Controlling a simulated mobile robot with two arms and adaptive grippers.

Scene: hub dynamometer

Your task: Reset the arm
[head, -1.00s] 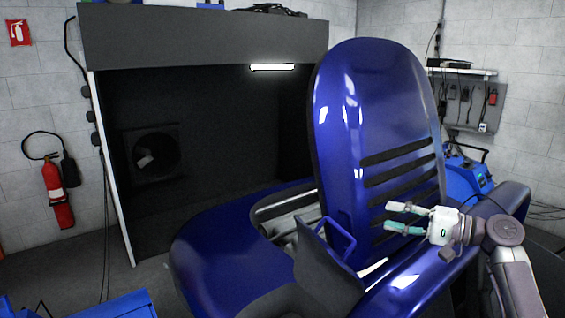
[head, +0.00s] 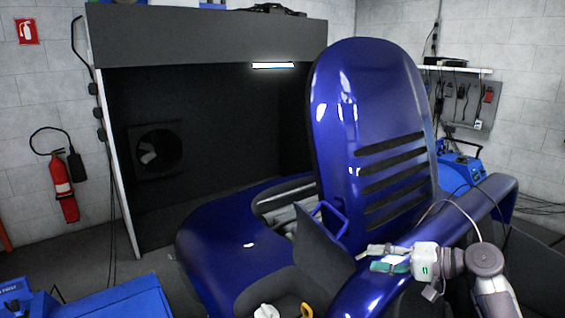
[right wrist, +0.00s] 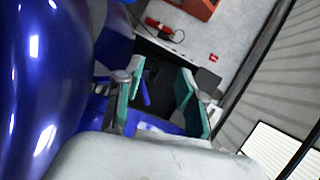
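My right arm comes in from the lower right in the head view. Its white gripper (head: 375,257) with teal finger pads is in front of the blue car's fender, below the raised slotted hood (head: 372,150). In the right wrist view the two fingers of the right gripper (right wrist: 158,103) stand apart with nothing between them. Glossy blue bodywork (right wrist: 45,90) fills the left of that view. My left gripper is not in view.
The blue car body (head: 225,235) fills the middle. A dark fan booth (head: 200,35) stands behind it. A fire extinguisher (head: 62,188) hangs on the left wall. A blue machine (head: 462,170) stands at right. Blue equipment (head: 120,300) is at lower left.

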